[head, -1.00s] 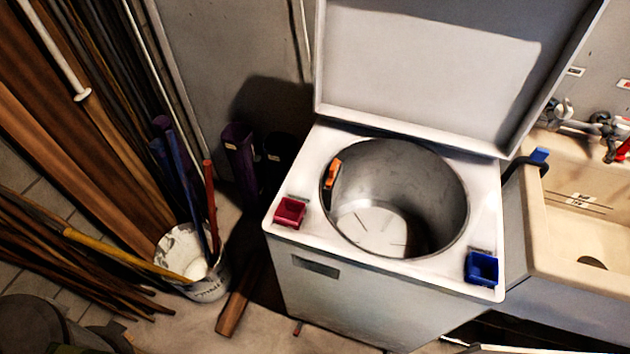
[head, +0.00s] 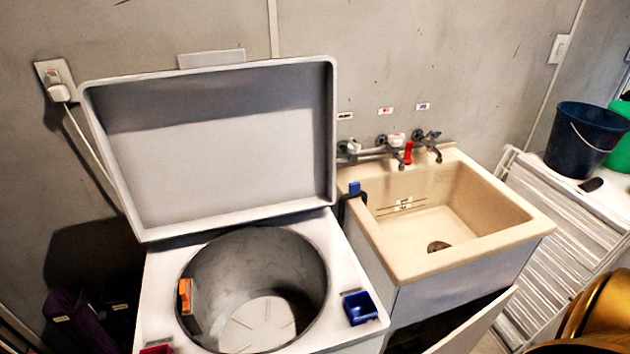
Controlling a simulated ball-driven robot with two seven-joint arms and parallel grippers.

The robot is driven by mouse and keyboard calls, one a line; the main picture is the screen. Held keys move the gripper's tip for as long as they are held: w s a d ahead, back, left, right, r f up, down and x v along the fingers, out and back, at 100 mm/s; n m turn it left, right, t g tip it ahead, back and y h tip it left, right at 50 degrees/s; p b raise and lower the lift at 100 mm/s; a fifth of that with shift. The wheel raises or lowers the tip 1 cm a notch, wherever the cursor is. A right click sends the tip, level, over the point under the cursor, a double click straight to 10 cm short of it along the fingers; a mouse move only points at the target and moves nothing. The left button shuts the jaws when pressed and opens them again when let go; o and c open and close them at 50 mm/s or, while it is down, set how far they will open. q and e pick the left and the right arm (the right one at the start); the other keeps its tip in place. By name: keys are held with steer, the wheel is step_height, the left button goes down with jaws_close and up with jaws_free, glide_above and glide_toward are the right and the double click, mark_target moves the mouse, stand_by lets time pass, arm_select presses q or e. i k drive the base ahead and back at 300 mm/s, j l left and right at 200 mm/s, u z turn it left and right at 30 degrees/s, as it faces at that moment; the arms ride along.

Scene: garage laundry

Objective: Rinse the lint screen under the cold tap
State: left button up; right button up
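A cream sink (head: 535,228) stands right of an open top-loading washer (head: 222,236). Several taps sit on the wall above its back edge. The right tap (head: 430,142) has a bluish handle; a red piece (head: 408,152) hangs by the middle one. Wall labels above them are too small to read. An orange piece (head: 185,296) is fixed on the left inside wall of the washer's drum (head: 228,272); I cannot tell whether it is the lint screen. A dark drain shows in the sink's floor.
The washer's lid (head: 215,150) stands raised against the wall. Blue (head: 361,308) and red (head: 156,349) cups sit on its top. A dark hose with a blue clip (head: 354,188) hooks over the sink's left rim. A dark blue bucket (head: 586,138) stands at the right.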

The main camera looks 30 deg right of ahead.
mark_target(432, 135)
steer(key=z, duration=1.8)
steer(key=i+l, duration=0.15)
steer(key=l, duration=0.2)
steer(key=i+l, duration=0.1)
steer(key=l, duration=0.2)
steer(key=i+l, duration=0.15)
steer(key=l, duration=0.2)
steer(key=i+l, duration=0.1)
steer(key=l, duration=0.2)
